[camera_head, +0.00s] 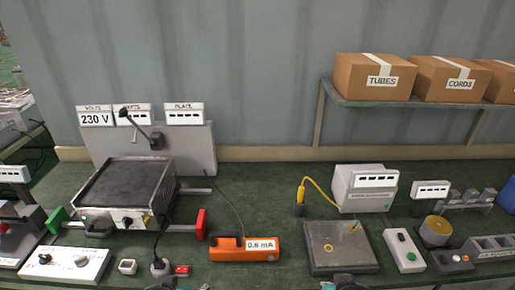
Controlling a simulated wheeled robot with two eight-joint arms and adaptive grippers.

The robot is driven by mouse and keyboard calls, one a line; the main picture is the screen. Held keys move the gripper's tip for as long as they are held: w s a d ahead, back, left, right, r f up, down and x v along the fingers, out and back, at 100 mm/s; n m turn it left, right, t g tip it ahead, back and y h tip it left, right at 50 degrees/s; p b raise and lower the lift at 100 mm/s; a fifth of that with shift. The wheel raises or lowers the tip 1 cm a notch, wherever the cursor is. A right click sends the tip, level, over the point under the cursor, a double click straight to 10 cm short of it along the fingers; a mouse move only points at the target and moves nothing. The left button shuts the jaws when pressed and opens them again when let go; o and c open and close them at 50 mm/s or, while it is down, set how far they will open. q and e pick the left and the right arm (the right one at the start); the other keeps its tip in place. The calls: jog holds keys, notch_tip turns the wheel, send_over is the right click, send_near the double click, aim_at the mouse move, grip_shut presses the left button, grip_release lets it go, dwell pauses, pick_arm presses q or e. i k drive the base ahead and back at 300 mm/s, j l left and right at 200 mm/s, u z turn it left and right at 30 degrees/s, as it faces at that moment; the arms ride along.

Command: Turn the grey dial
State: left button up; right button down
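A white control box (65,264) lies at the front left of the green bench. It has two knobs on top: a black one (45,259) on the left and a grey dial (82,261) on the right. Only the tip of my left gripper (167,287) shows at the bottom edge, to the right of the box and apart from it. Only the top of my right gripper (345,284) shows at the bottom edge, in front of a dark grey plate (338,262). The fingers of both are mostly cut off, so their opening is unclear.
A heating plate unit (126,195) with green and red side clamps stands behind the box. A small white block (127,267), a black plug (160,266) and an orange meter (244,249) reading 0.6 mA lie to the right. The bench's back middle is clear.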

aim_at(82, 262)
jog(key=i+j+u, duration=0.15)
jog(key=u, duration=0.25)
jog(key=i+j+u, duration=0.15)
jog(key=u, duration=0.3)
jog(key=i+u, duration=0.25)
jog(key=u, duration=0.15)
